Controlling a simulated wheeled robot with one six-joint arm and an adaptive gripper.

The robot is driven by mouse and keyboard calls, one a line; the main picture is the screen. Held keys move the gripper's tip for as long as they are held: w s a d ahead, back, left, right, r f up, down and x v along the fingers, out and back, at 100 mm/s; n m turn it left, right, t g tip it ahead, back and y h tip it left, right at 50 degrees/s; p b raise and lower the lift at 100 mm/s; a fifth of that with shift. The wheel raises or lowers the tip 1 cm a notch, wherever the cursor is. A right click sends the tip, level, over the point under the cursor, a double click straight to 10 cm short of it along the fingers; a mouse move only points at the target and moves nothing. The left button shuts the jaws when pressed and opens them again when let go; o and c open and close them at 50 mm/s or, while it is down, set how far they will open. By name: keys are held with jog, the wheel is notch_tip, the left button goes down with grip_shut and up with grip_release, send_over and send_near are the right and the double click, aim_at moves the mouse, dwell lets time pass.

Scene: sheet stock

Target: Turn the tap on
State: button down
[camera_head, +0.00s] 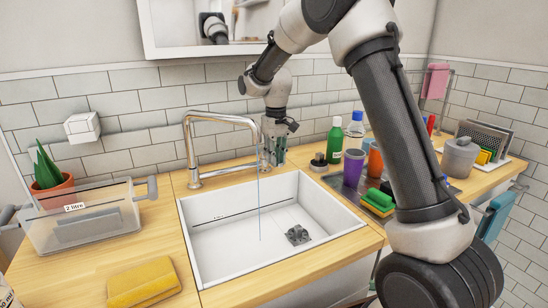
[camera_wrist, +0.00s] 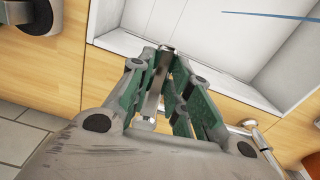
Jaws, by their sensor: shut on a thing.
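The chrome tap (camera_head: 190,150) stands at the sink's back left, its arched spout reaching over the white sink (camera_head: 215,245). A thin blue line of water (camera_head: 259,205) runs from the spout down into the basin; it also crosses the top right of the wrist view (camera_wrist: 265,15). My gripper (camera_head: 274,155) points down behind the spout's end. In the wrist view its green-padded fingers (camera_wrist: 163,65) are closed around a narrow metal piece (camera_wrist: 152,97), which looks like the tap's lever. Its link to the tap is hidden.
A clear box (camera_head: 80,228) and a potted plant (camera_head: 50,180) stand left. A yellow cloth (camera_head: 142,282) lies at the front. A green bottle (camera_head: 334,142), a purple cup (camera_head: 353,167) and sponges (camera_head: 378,202) stand right of the sink. The basin is empty but for its drain.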

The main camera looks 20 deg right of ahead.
jog(key=shift+w+d+n, duration=0.3)
jog(key=shift+d+n, duration=0.2)
jog(key=shift+n, duration=0.35)
jog(key=shift+w+d+n, duration=0.3)
jog(key=shift+d+n, duration=0.25)
jog(key=shift+n, duration=0.35)
jog(key=shift+w+d+n, duration=0.3)
jog(key=shift+d+n, duration=0.2)
jog(key=shift+n, duration=0.35)
jog(key=c, duration=1.3)
grip_release()
notch_tip(320, 180, up, 12)
jog(key=shift+r, duration=0.1)
